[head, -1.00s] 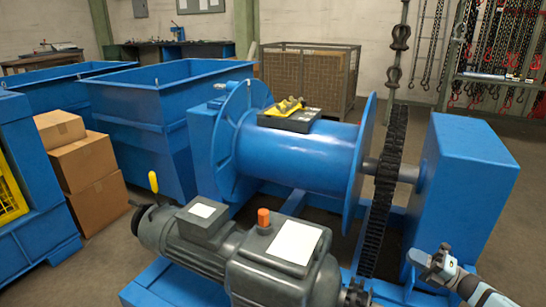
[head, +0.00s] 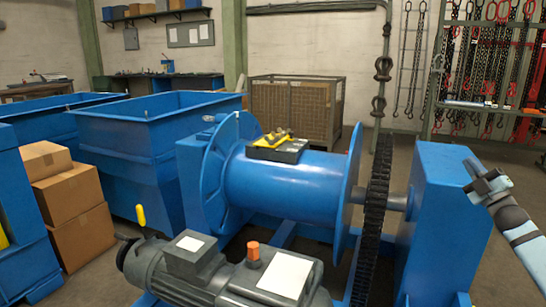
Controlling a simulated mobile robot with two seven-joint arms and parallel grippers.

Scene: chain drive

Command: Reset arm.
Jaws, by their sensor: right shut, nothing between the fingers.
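My right gripper (head: 483,183) is at the right side of the head view, raised in front of the blue bearing housing (head: 440,220). Its fingers are shut with nothing between them. The arm comes up from the lower right. The black chain (head: 372,220) hangs around the large sprocket beside the blue drum (head: 280,188). The grey motor (head: 215,275) is at the bottom of the view. My left gripper is not in view.
A black case with a yellow item (head: 275,140) lies on top of the drum. Blue bins (head: 150,140) and cardboard boxes (head: 70,200) stand at the left. A mesh crate (head: 295,105) stands behind. Chains hang on a rack (head: 490,110) at the back right.

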